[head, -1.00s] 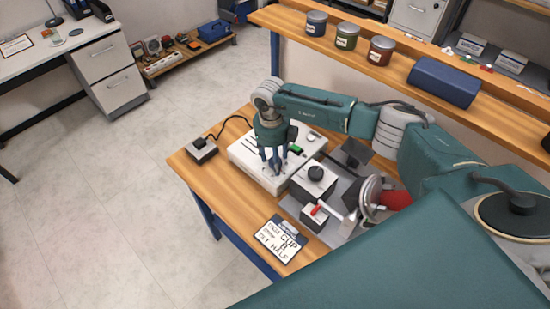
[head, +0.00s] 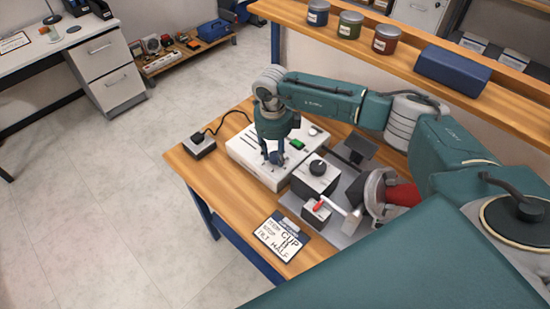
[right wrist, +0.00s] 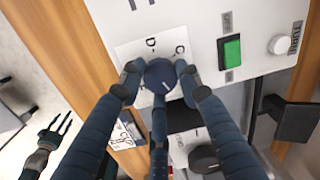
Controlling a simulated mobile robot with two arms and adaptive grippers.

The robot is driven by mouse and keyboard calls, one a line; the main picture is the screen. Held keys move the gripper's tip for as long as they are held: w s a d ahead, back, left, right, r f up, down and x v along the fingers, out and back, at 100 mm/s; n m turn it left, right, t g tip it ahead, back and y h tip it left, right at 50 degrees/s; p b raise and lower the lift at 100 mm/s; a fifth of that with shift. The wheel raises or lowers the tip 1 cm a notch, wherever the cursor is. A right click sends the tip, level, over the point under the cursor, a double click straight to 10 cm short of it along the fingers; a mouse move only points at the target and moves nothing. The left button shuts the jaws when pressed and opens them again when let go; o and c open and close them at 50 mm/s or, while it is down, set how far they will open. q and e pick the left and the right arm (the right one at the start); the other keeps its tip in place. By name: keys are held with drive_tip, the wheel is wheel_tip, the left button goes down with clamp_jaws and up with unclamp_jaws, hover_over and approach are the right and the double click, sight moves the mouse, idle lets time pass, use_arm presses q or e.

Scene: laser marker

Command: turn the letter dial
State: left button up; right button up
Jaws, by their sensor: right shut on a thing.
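The letter dial (right wrist: 161,75) is a dark round knob with a white pointer line, on a white panel marked with letters such as C and D. In the head view it is mostly hidden by my right gripper (head: 274,158), which reaches down onto the white machine box (head: 244,150). In the right wrist view the dark fingers of my right gripper (right wrist: 160,82) are closed around the knob. My left gripper (right wrist: 60,128) shows small at the lower left of the right wrist view, its fingers spread and empty. It is outside the head view.
A green switch (right wrist: 232,50) and a white knob (right wrist: 280,44) sit beside the dial. A black-knobbed box (head: 317,174), a red-handled lever box (head: 317,208) and a cup clamp (head: 375,192) stand close. A card (head: 281,236) lies in front.

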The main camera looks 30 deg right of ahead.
drive_tip(key=n+b, duration=0.3)
drive_tip(key=shift+d+f+n, duration=0.1)
drive_tip(key=shift+f+n, duration=0.1)
drive_tip(key=shift+n, duration=0.1)
drive_tip(key=n+b, duration=0.3)
drive_tip(key=shift+r, duration=0.15)
drive_tip(key=shift+n+b, duration=0.35)
drive_tip(key=shift+n, duration=0.05)
drive_tip(key=shift+r, duration=0.15)
drive_tip(key=o, duration=1.2)
drive_tip(key=r, duration=1.2)
drive_tip(key=shift+s, duration=0.4)
